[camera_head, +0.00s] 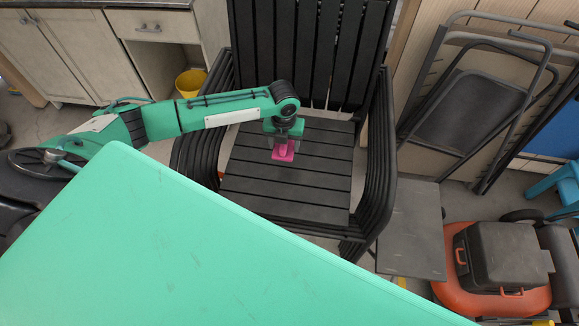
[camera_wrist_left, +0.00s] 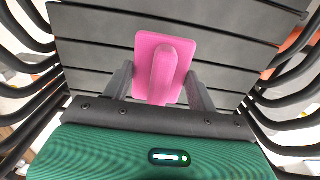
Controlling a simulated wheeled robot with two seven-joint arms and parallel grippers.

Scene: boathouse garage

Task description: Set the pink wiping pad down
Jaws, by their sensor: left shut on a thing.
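The pink wiping pad (camera_head: 284,151) is at the black slatted chair seat (camera_head: 310,185) in the head view, below my left gripper (camera_head: 284,143). In the left wrist view the pad (camera_wrist_left: 146,80) shows as a flat pink plate with a raised grip bar. The left gripper (camera_wrist_left: 160,88) is shut on that bar, one finger on each side. The pad is over the dark slats (camera_wrist_left: 230,50); I cannot tell whether it touches them. My right gripper does not show.
The stacked chair's armrests (camera_head: 380,150) rise on both sides of the seat, and its backrest (camera_head: 310,45) stands behind. A yellow bucket (camera_head: 190,83) is at the back left. A folded chair (camera_head: 470,110) and an orange mower (camera_head: 495,270) are on the right.

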